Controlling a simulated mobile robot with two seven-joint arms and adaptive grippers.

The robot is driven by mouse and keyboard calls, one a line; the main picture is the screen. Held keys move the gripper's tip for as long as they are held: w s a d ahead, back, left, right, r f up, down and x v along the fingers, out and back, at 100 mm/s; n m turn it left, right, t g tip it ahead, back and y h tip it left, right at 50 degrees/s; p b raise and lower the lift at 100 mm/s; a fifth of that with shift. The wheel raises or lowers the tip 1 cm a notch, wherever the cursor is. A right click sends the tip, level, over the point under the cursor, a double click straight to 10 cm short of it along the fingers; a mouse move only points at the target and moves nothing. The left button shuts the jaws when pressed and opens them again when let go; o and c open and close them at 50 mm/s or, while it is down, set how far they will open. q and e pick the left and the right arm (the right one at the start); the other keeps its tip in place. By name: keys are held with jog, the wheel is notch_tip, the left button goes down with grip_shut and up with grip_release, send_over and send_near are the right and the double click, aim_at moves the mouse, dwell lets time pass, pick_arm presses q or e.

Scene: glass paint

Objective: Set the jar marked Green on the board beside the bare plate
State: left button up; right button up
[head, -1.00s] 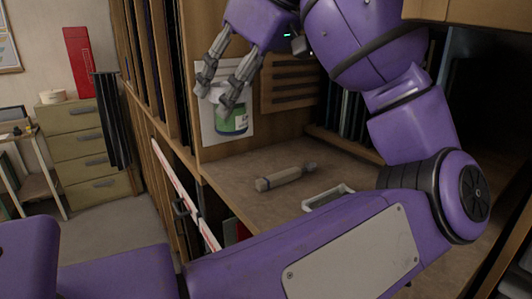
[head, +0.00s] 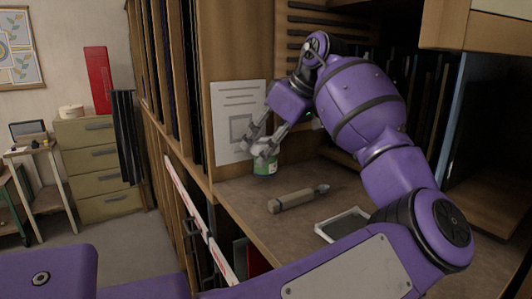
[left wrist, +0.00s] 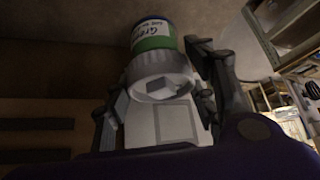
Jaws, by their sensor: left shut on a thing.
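The jar marked Green (head: 264,164) has a green and white label and a pale lid. My left gripper (head: 264,143) is shut on its lid end from above, in front of a white sheet on the wooden panel. In the left wrist view, the label reading "Green" (left wrist: 152,36) shows beyond the lid, between the fingers of the left gripper (left wrist: 165,92). The jar is low over the back of the wooden bench; I cannot tell whether it touches. I cannot clearly make out the board or the bare plate. My right gripper is not in view.
Upright dividers stand on the left. A drawer cabinet (head: 98,170) and small trolley (head: 35,165) are at the far left.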

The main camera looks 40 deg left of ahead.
pick_arm(q)
notch_tip(320, 180, down, 2)
jog(key=shift+f, duration=0.15)
jog(key=o, duration=1.8)
jog(key=shift+f, duration=0.1)
jog(key=v, duration=1.2)
